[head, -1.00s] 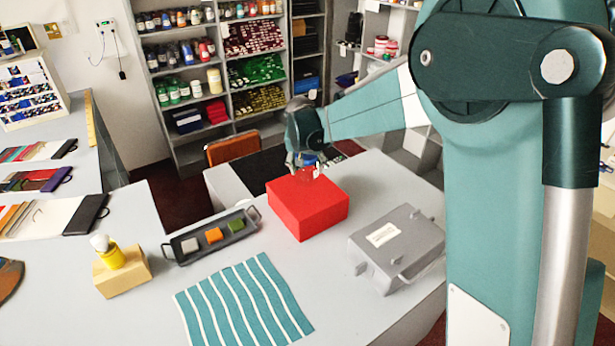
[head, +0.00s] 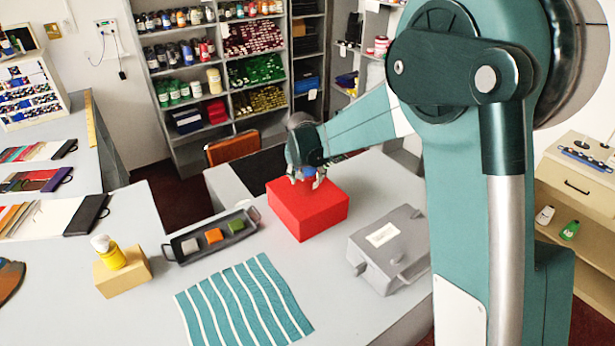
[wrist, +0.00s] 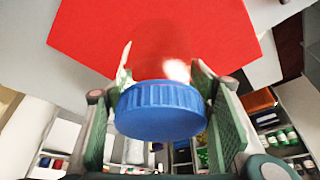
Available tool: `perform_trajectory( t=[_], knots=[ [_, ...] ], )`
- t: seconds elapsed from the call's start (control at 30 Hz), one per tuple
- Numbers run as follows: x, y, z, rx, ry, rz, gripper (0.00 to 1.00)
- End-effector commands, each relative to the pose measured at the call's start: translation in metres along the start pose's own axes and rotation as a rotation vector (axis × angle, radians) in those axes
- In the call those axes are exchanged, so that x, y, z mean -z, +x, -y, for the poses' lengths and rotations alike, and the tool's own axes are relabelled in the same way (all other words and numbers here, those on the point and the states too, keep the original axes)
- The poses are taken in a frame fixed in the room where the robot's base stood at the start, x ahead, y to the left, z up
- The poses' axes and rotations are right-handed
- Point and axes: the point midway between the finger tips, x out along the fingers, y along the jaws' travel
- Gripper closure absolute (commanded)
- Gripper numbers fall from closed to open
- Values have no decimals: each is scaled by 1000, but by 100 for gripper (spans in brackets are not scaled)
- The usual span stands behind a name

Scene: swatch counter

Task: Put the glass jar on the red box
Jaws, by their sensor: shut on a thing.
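The red box (head: 308,212) sits on the grey counter near the middle of the head view and fills the top of the wrist view (wrist: 120,35). My gripper (head: 308,179) points down over the rear part of the box. In the wrist view its two green-padded fingers (wrist: 160,92) are shut on the glass jar, whose blue lid (wrist: 160,112) faces the camera. The jar's clear body is mostly hidden behind the lid, with red showing through it. The jar is at the box's top face; I cannot tell whether it touches it.
A grey lidded case (head: 388,250) stands right of the box. A dark tray (head: 212,235) with coloured blocks is at left, beside a yellow bottle (head: 112,257) on a tan block (head: 122,278). A striped teal cloth (head: 243,302) lies in front.

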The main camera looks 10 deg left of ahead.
Motion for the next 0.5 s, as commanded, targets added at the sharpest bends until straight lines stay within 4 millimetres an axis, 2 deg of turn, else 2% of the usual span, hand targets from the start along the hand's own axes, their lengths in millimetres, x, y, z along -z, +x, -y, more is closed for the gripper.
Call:
perform_trajectory(
  t=[0.33, 0.37, 0.47, 0.5],
  knots=[
    [-1, 3, 0, 0, 0, 0, 65],
    [-1, 3, 0, 0, 0, 0, 46],
    [-1, 2, 0, 0, 0, 0, 33],
    [-1, 2, 0, 0, 0, 0, 32]
  ],
)
